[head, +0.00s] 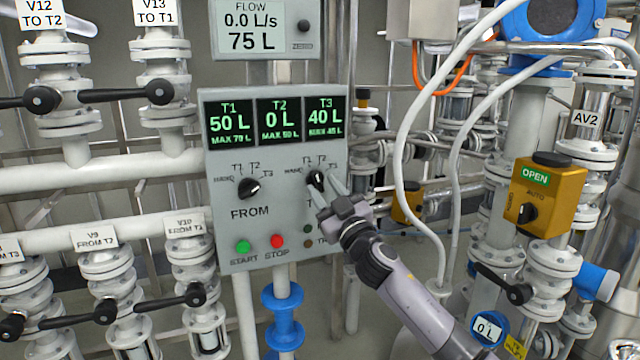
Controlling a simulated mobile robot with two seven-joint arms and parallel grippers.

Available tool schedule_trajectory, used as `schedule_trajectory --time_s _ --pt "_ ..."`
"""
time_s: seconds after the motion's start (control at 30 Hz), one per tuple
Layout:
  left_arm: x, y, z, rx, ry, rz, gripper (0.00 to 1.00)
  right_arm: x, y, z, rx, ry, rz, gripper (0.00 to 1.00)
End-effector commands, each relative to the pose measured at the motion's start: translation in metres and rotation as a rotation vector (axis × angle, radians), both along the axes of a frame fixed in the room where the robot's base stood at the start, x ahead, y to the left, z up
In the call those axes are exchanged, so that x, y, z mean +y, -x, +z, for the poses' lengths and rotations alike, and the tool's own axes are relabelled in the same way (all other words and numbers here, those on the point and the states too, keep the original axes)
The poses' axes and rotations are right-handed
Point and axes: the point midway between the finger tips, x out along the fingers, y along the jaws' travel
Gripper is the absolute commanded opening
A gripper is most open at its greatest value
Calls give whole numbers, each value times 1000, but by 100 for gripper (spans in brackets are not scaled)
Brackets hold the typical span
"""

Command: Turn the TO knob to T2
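The TO knob (316,180) is a small black dial on the right half of the grey control panel (222,215). Its scale shows T1, T2 and T3 around the top. Its pointer is too small and too covered to read surely. My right gripper (323,183) reaches in from the lower right. Its fingers are spread, with one on each side of the TO knob; contact cannot be told. The gripper hides most of the TO label. My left gripper is out of view.
The black FROM knob (249,188) is to the left on the panel. The green START button (243,246) and red STOP button (277,241) are below. The level display (279,120) reads 50, 0 and 40 L.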

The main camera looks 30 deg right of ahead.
Motion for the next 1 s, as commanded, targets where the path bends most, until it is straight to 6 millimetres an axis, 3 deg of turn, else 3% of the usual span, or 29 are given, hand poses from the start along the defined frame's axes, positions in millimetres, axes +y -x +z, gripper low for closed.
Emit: schedule_trajectory --time_s 0.2,0.57,0.7,1.0 --pt "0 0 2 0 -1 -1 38 -2 -17 7 0 -1 0 38" --pt "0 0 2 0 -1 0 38 -1 -21 7 0 0 1 38" --pt "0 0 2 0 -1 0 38 -2 -20 7 0 0 1 0" --pt "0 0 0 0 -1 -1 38 -1 -20 6 -4 -19 2 0"
